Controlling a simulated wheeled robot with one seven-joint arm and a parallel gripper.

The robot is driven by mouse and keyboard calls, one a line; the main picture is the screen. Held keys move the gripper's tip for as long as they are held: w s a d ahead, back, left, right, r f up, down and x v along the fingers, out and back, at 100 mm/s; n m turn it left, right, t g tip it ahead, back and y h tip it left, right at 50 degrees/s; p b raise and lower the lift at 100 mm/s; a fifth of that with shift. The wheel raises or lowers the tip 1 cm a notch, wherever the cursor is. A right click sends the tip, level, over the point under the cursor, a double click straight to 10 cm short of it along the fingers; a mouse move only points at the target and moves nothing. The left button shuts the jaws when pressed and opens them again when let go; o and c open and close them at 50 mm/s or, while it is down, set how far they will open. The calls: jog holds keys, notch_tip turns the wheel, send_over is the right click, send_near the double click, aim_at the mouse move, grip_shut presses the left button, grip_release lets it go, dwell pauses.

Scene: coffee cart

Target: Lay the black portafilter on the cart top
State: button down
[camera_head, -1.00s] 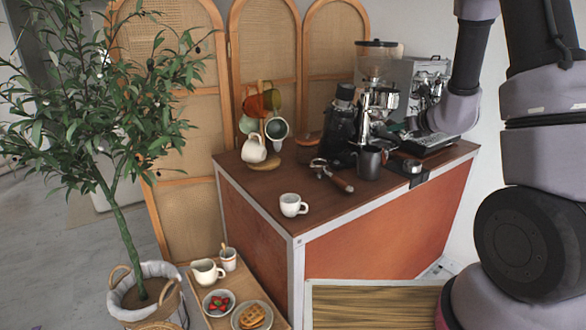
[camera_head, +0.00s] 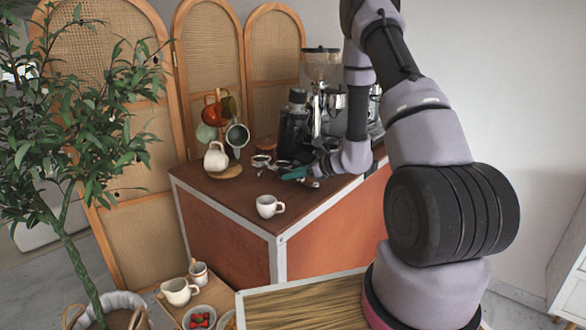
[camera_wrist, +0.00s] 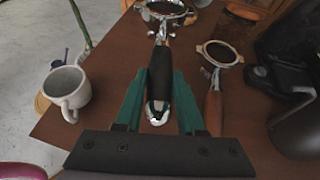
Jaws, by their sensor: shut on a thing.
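The black portafilter has a black handle (camera_wrist: 160,75) with a chrome end cap, and a metal basket head at the top of the wrist view. My gripper (camera_wrist: 159,80), with green fingers, is shut around its handle; in the head view the gripper (camera_head: 297,173) is low over the cart top (camera_head: 228,197). The portafilter's head (camera_head: 262,160) points left there. Whether it touches the wood is unclear. A second portafilter with a wooden handle (camera_wrist: 214,105) lies beside it on the right in the wrist view.
A white mug (camera_head: 268,206) stands near the cart's front corner, left of the gripper in the wrist view. A mug tree (camera_head: 228,170) is at the left back. A black grinder (camera_head: 294,125) stands close behind the gripper. Bare wood lies between mug and tree.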

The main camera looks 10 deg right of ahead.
aim_at(294, 197)
jog(key=shift+f, duration=2.85)
jog(key=shift+c, duration=2.2)
grip_release()
jog(key=shift+d, duration=0.1)
jog(key=v, duration=1)
jog(key=shift+s+d, duration=0.25)
jog(key=shift+s, duration=0.05)
jog(key=shift+r, duration=0.1)
jog(key=shift+r, duration=0.1)
